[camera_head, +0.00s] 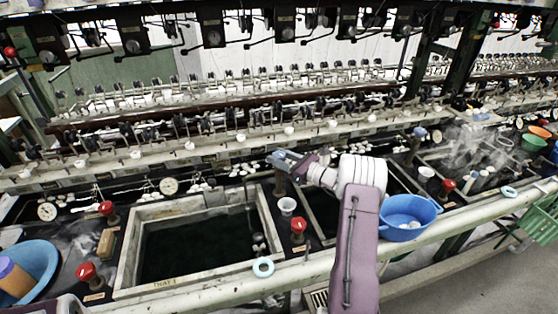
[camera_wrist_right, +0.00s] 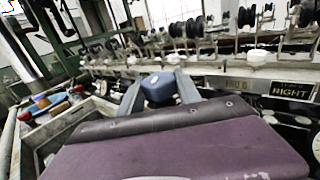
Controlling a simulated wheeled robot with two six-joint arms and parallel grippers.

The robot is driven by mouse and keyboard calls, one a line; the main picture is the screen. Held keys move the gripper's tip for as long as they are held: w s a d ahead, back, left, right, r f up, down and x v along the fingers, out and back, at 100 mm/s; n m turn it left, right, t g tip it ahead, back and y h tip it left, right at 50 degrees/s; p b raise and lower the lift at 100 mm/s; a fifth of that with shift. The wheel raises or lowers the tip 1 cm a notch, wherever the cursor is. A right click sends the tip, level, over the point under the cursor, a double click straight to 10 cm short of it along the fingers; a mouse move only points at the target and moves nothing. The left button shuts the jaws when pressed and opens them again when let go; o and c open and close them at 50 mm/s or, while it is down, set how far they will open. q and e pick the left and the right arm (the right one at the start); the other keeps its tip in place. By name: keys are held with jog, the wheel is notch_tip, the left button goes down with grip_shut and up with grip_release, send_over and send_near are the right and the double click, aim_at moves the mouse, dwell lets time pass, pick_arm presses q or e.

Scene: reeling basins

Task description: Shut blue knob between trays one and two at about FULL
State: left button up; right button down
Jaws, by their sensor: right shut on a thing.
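The blue knob (camera_wrist_right: 158,87) sits between the two grey fingers of my right gripper (camera_wrist_right: 160,84) in the right wrist view. In the head view, my right gripper (camera_head: 283,156) is shut on this knob, above the strip between tray one (camera_head: 127,248) and tray two (camera_head: 318,228). The fingers hide most of the knob there, and any FULL mark cannot be read. Tray one holds dark liquid and has its label on the front rim. My right arm covers part of tray two. My left gripper is not in view.
A blue basin (camera_head: 408,214) is right of my arm. A pale ring (camera_head: 263,267) lies on the front rail. Another blue knob (camera_head: 420,132) stands farther right. Reeling machinery runs behind.

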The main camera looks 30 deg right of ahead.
jog(key=shift+n+g+y, duration=0.4)
jog(key=shift+n+y, duration=0.2)
jog(key=shift+y, duration=0.5)
jog(key=c, duration=0.8)
grip_release()
jog(key=shift+c, duration=0.2)
jog(key=b+v, duration=0.1)
jog(key=v, duration=0.8)
jog(key=shift+r, duration=0.15)
